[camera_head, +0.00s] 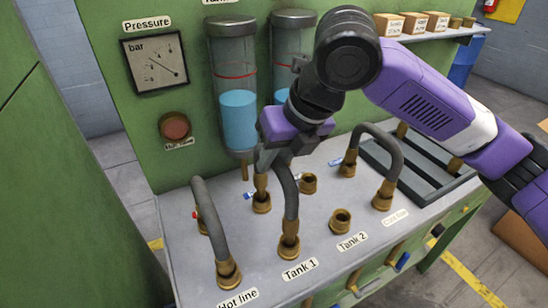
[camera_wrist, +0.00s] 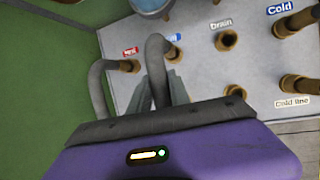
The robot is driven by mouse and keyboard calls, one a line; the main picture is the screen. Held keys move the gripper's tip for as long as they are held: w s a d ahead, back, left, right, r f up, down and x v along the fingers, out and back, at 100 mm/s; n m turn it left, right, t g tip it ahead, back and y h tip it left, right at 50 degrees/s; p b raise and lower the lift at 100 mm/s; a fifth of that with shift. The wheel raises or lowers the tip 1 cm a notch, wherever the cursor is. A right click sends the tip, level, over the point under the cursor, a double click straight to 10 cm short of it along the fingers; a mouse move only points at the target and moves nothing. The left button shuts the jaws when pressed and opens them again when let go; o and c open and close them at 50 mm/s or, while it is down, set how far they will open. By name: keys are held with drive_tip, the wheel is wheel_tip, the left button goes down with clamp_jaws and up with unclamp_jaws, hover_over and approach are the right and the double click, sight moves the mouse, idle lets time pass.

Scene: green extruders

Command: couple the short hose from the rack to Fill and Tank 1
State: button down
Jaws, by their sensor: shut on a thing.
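My gripper (camera_head: 268,158) is shut on a short grey hose (camera_head: 291,195) near the top of its bend. One brass end stands at the Tank 1 port (camera_head: 289,246). The other brass end stands at the port behind it (camera_head: 262,203), which is the Fill port (camera_wrist: 176,55) by its blue label in the wrist view. Both ends look upright and in line with their ports; I cannot tell whether they are locked. The Tank 1 end is hidden by my gripper in the wrist view. The dark rack (camera_head: 376,164) is at the right of the bench.
A hose (camera_head: 208,215) joins Hot and Hot line at left. Another (camera_head: 379,131) joins Cold and Cold line at right. The Drain (camera_head: 308,183) and Tank 2 (camera_head: 340,220) ports are open. Sight glasses (camera_head: 232,70) and a pressure gauge (camera_head: 155,61) are on the green panel.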

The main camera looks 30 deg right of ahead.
drive_tip(key=shift+f+b, duration=0.95)
drive_tip(key=shift+f, duration=0.35)
drive_tip(key=c, duration=1.1)
unclamp_jaws()
